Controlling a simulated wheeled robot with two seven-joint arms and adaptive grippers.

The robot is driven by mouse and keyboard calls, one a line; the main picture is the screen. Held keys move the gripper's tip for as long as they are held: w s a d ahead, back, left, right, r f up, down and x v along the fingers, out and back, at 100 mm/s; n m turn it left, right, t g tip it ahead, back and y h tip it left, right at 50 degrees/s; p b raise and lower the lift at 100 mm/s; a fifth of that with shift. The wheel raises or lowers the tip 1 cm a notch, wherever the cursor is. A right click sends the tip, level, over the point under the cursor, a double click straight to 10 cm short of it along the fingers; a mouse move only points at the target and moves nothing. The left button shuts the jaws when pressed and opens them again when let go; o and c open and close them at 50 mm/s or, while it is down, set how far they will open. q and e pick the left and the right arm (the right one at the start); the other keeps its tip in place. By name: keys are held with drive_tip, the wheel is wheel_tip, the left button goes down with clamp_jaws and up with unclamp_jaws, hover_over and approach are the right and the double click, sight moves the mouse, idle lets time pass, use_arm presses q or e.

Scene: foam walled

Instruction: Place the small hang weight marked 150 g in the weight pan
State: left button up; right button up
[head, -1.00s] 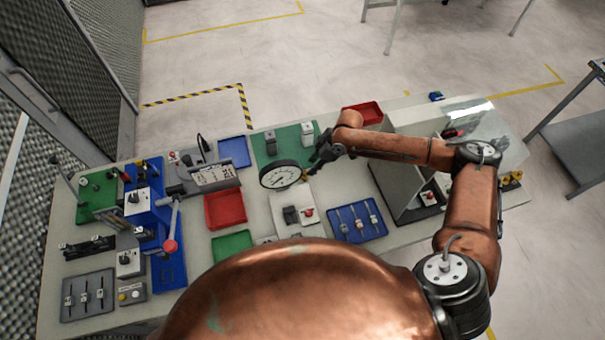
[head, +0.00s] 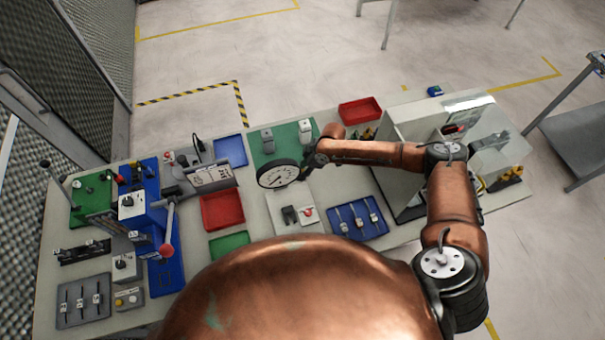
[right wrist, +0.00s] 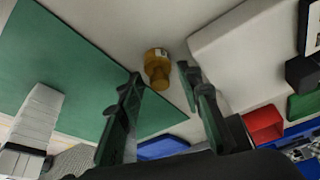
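A small brass weight (right wrist: 157,68) with a pale label stands out in the right wrist view, just beyond and between my fingertips. I cannot read its marking. My right gripper (right wrist: 160,75) is open, with a finger on each side of the weight and gaps visible. In the head view my right gripper (head: 308,168) is beside the round white dial (head: 278,174), near the green mat's front edge. The weight is not clear there, hidden by the gripper. I cannot make out the weight pan. My left gripper is not in view.
A green mat (head: 268,153) with two grey fixtures lies behind the dial. A red tray (head: 222,210), a blue tool tray (head: 358,218) and a grey-white open cabinet (head: 400,185) stand nearby. A white block with a red knob (head: 308,211) sits in front.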

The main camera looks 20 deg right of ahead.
drive_tip(key=shift+c, duration=0.5)
clamp_jaws()
